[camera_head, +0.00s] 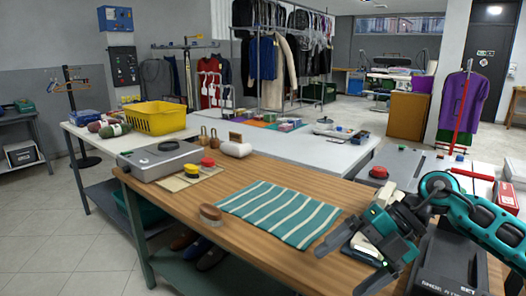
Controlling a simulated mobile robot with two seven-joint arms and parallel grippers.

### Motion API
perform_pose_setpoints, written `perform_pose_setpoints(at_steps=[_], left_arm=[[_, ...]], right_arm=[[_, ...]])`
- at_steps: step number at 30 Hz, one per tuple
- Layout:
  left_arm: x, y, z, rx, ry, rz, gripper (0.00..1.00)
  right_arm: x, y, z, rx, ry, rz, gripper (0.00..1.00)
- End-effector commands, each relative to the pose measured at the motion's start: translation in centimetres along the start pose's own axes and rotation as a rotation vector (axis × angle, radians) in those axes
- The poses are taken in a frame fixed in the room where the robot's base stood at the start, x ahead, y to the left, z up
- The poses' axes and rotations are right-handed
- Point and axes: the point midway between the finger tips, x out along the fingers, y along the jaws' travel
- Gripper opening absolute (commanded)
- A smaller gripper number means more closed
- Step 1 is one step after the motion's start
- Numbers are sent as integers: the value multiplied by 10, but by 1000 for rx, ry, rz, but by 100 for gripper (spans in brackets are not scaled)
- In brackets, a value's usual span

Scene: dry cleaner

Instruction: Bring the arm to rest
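My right arm (480,215), teal and dark grey, comes in from the right edge and hangs over the right end of the wooden workbench (165,205). Its gripper (338,272) points to the lower left, with its two dark fingers apart and nothing seen between them. The gripper is to the right of the teal-and-white striped cloth (285,212) and hides part of the bench top. A pale item (362,248) shows just behind the gripper, and I cannot tell what it is. My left arm and gripper are not in view.
A brush (211,214) lies at the bench's front edge. Red and yellow round tins (207,162) and a grey device (160,160) are at the far left. A dark box (440,265) stands beneath my arm. A yellow basket (155,118) is on the white table behind.

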Motion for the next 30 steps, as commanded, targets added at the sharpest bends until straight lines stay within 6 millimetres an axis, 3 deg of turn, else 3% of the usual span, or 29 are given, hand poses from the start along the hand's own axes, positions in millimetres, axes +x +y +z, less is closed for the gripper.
perform_pose_setpoints(at_steps=[1, 3, 6, 10, 14, 17, 20, 22, 27, 30], left_arm=[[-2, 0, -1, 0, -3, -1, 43], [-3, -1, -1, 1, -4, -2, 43], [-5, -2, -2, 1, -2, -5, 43], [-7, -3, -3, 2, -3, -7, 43], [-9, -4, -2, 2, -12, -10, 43], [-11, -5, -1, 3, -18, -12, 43], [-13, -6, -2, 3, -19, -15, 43], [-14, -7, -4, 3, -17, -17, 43], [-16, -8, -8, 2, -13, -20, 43], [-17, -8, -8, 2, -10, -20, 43]], right_arm=[[24, 14, -12, -6, 57, 129, 100], [45, 36, -23, -1, 101, 315, 100], [63, 61, -35, 55, 130, 579, 100], [69, 78, -35, 204, 102, 898, 100], [68, 70, -20, 438, 8, 1163, 100], [70, 42, -5, 664, -104, 1312, 100], [78, -2, 6, 924, -237, 1401, 100], [89, -42, 8, 1121, -339, 1422, 100], [126, -143, -17, 1581, -558, 1350, 100], [145, -185, -40, 1768, -636, 1273, 100]])
